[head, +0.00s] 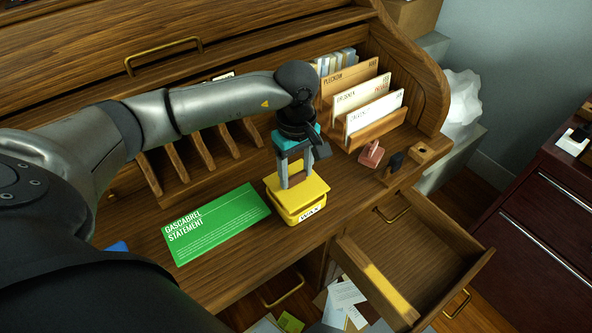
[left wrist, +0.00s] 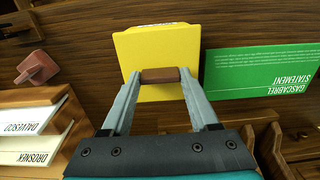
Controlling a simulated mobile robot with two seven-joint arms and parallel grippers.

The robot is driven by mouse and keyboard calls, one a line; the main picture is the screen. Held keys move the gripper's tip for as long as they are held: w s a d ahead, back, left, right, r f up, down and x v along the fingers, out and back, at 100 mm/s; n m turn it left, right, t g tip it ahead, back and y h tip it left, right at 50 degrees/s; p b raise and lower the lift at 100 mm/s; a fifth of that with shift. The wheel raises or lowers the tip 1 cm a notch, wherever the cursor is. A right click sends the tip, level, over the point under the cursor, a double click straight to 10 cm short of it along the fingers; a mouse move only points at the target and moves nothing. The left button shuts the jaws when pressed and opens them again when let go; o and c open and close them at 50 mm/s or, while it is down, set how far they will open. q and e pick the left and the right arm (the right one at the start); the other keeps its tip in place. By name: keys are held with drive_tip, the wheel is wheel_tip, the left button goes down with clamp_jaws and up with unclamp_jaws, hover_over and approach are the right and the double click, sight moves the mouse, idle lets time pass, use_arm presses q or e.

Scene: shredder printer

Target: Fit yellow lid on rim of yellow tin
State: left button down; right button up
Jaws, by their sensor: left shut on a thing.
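The yellow lid (head: 312,187) is a square plate with a brown handle (left wrist: 160,75). My left gripper (head: 291,180) is shut on that handle from above; its fingers also show in the left wrist view (left wrist: 160,77). The yellow tin (head: 308,214), with a "WAX" label on its front, stands on the desk directly under the lid. The lid (left wrist: 155,50) covers the tin's opening and hides its rim. I cannot tell whether the lid is seated or slightly above the rim. My right gripper is not in view.
A green statement sheet (head: 217,224) lies left of the tin. A letter rack (head: 377,130) with envelopes stands behind right, a red stamp-like object (head: 371,153) in front of it. An open drawer (head: 425,262) juts out at the front right.

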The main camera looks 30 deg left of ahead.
use_arm(q)
drive_tip(key=shift+f, duration=0.2)
drive_tip(key=shift+f+b, duration=0.25)
drive_tip(key=shift+b, duration=0.15)
drive_tip(key=shift+a+f+b, duration=0.15)
drive_tip(key=shift+f+b, duration=0.45)
drive_tip(key=shift+f, duration=0.1)
drive_tip(key=shift+r, duration=0.1)
drive_tip(key=shift+r, duration=0.1)
drive_tip(key=shift+r+p, duration=0.45)
drive_tip(key=shift+r, duration=0.05)
idle(0.5)
drive_tip(key=shift+f+b, duration=0.1)
drive_tip(key=shift+b, duration=0.25)
